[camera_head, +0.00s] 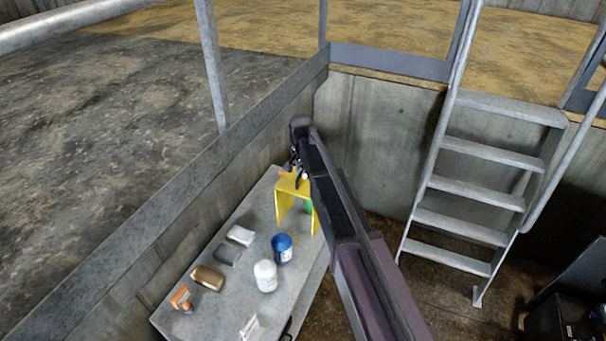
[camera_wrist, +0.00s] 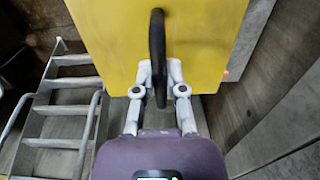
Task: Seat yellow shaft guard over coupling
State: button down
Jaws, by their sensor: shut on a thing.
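The yellow shaft guard (camera_head: 286,200) is a folded yellow cover with an open underside, at the far end of a grey bench (camera_head: 205,316). I cannot tell whether it rests on the bench or hangs just above it. In the wrist view its flat yellow face (camera_wrist: 112,45) fills the top, with a black handle (camera_wrist: 157,35) along the middle. My gripper (camera_wrist: 159,70) is shut on this handle, one pale finger on each side. In the head view my arm partly covers the gripper and the guard's right side. I do not see the coupling.
A white jar (camera_head: 265,277), a blue can (camera_head: 282,246), folded cloths (camera_head: 240,235), a brown item (camera_head: 207,278) and an orange item (camera_head: 180,297) stand on the bench. A green object (camera_head: 308,207) shows by the guard. A concrete wall lies behind; metal steps (camera_head: 470,191) stand right.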

jog(key=shift+r+p, duration=0.45)
jog(key=shift+r, duration=0.25)
jog(key=shift+w, duration=0.1)
dwell(1.2)
jog(key=shift+d, duration=0.1)
jog(key=s+d+f+m+b, duration=0.2)
jog(key=s+d+m, duration=0.6)
jog(key=s, duration=0.3)
jog(key=s+d+f+m+b, duration=0.1)
jog(key=s+d+m, duration=0.7)
jog(key=s+d, duration=0.2)
jog(key=shift+s+f+b, duration=0.35)
jog(key=shift+s, duration=0.35)
jog(key=shift+s+d, duration=0.1)
jog(key=shift+s, duration=0.05)
